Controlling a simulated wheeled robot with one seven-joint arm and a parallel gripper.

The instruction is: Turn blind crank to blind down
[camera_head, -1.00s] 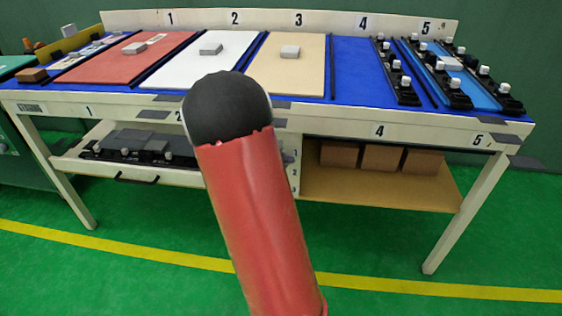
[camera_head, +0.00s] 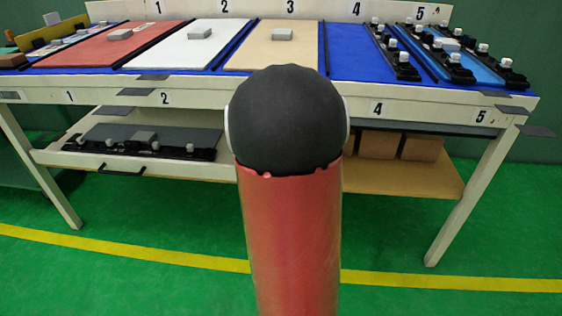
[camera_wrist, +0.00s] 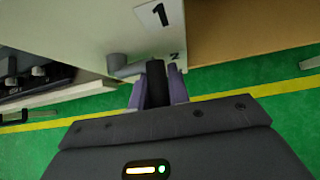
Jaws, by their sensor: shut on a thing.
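In the wrist view, my gripper (camera_wrist: 157,82) has its two purple fingers closed around the black handle (camera_wrist: 156,72) of the blind crank. The grey crank arm (camera_wrist: 124,67) runs left from the handle, in front of a cream panel (camera_wrist: 105,28) marked 1 and 2. In the head view my red and black arm hides the gripper, the crank and that panel. A dark strip (camera_head: 440,127) runs along the top of the right-hand bay. I cannot tell whether it is the blind. Brown boxes (camera_head: 421,149) show below it.
A long workbench (camera_head: 210,88) with numbered mats stands ahead. A drawer (camera_head: 85,154) with dark parts sits under its left half. The brown shelf (camera_head: 410,180) lies under the right half. Green floor (camera_head: 150,230) in front is clear, with a yellow line.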

